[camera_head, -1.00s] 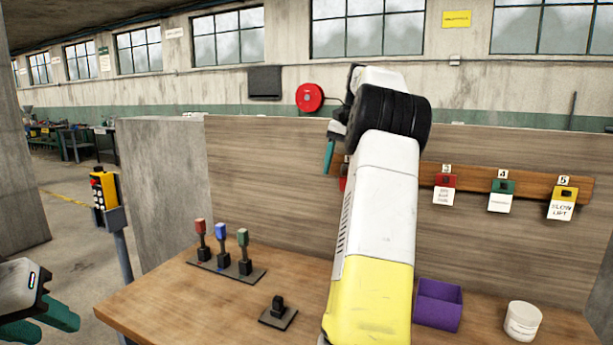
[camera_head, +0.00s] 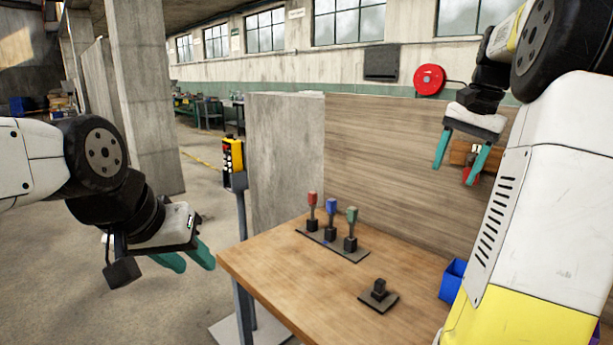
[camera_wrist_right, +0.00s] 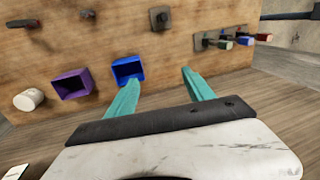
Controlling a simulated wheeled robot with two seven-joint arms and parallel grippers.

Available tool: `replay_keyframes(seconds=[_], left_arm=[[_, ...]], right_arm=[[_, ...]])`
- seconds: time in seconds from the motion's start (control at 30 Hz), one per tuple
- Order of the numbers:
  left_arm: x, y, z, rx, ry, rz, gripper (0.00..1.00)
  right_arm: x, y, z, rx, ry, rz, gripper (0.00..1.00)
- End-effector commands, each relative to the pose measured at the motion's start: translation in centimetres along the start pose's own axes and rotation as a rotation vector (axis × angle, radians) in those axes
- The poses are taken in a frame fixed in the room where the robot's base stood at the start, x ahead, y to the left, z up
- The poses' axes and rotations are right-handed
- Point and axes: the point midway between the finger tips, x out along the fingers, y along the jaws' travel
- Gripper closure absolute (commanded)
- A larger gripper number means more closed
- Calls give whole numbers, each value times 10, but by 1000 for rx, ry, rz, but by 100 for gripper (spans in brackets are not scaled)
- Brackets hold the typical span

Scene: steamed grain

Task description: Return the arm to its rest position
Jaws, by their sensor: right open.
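My right gripper (camera_head: 455,170) is open with nothing between its teal fingers. In the head view it is raised in front of the wooden back panel (camera_head: 385,150), and its fingers point down. In the right wrist view its fingers (camera_wrist_right: 158,82) are spread apart, with the bench top beyond them. My left gripper (camera_head: 192,262) is off the left side of the bench, over the floor. Its two teal fingers look apart and empty. My right arm hides the right part of the bench in the head view.
On the bench (camera_head: 290,268) stand a rack (camera_head: 345,255) with red, blue and green-topped tools, a black block on a plate (camera_head: 378,294) and a blue bin (camera_head: 453,280). The wrist view shows a purple bin (camera_wrist_right: 72,84) and white tub (camera_wrist_right: 28,100). A yellow control box (camera_head: 233,155) stands left.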

Motion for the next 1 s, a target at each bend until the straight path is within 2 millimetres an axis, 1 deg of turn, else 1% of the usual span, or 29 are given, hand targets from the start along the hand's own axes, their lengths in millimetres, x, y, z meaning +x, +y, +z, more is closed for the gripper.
replay_keyframes(seconds=[0.03, 0.07, 0.1, 0.17, 0.2, 0.27, 0.3, 0.37, 0.4, 0.5, 0.6, 0.7, 0.77, 0.87, 1.0], left_arm=[[0, 0, 0, 0, 0, 0, 64], [0, 0, 0, 0, 0, 0, 64], [0, 0, 0, 0, 0, 0, 64], [0, 0, 0, 0, 0, 0, 64], [0, 0, 0, 0, 0, 0, 64], [0, 0, 0, 0, 0, 0, 64], [0, 0, 0, 0, 0, 0, 64], [0, 0, 0, 0, 0, 0, 64], [0, 0, 0, 0, 0, 0, 64], [0, 0, 0, 0, 0, 0, 64], [0, 0, 0, 0, 0, 0, 64], [0, 0, 0, 0, 0, 0, 64], [0, 0, 0, 0, 0, 0, 64], [0, 0, 0, 0, 0, 0, 64], [0, 0, 0, 0, 0, 0, 64]], right_arm=[[-2, -12, 19, -55, 17, -6, 39], [-1, -18, 31, -89, 28, -10, 39], [0, -25, 49, -142, 46, -17, 39], [3, -35, 77, -227, 76, -31, 39], [6, -40, 96, -283, 96, -41, 39], [11, -46, 125, -368, 127, -59, 39], [16, -47, 144, -424, 146, -72, 39], [24, -48, 173, -507, 176, -93, 39], [31, -47, 191, -562, 195, -108, 39], [48, -42, 231, -687, 240, -147, 39], [65, -34, 262, -786, 274, -180, 39], [78, -29, 281, -853, 298, -205, 39], [83, -26, 288, -877, 307, -214, 39], [87, -24, 294, -896, 313, -221, 39], [88, -24, 294, -898, 313, -222, 39]])
